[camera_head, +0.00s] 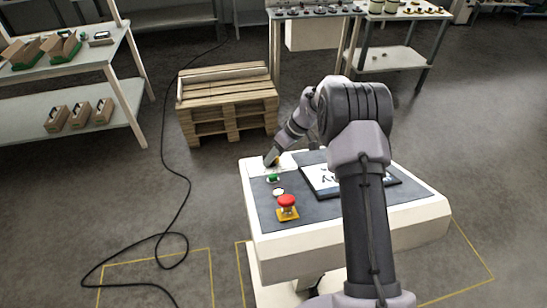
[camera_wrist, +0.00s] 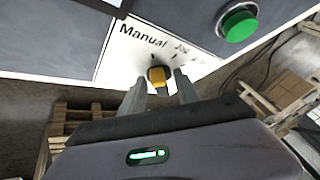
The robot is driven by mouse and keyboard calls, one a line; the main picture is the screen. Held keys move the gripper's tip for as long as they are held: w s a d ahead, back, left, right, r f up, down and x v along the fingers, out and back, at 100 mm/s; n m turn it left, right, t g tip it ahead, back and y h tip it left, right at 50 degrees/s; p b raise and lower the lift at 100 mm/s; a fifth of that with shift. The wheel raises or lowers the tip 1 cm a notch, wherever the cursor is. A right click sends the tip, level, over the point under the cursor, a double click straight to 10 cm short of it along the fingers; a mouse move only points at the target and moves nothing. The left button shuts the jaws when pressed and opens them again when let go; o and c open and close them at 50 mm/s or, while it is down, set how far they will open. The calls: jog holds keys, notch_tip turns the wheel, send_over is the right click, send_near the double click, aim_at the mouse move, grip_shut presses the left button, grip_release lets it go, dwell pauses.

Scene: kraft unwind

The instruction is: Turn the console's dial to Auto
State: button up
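The console (camera_head: 345,236) has a white dial plate (camera_head: 288,168) at its far left corner. In the wrist view the plate (camera_wrist: 112,60) carries the word "Manual"; the other labels to its right are too blurred to read. The dial's orange knob (camera_wrist: 159,75) sits near several black marks; which one it points at I cannot tell. My gripper (camera_wrist: 160,86) is open, with one fingertip on each side of the knob and small gaps visible. In the head view my gripper (camera_head: 272,160) is low over the plate and hides most of the dial.
A green button (camera_head: 273,179) sits close by the dial plate, also in the wrist view (camera_wrist: 239,25). A red emergency button (camera_head: 287,201) on a yellow base and a dark-framed screen (camera_head: 390,183) are on the console. A pallet stack (camera_head: 228,105) stands behind; a black cable lies left.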

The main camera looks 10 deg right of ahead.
grip_shut()
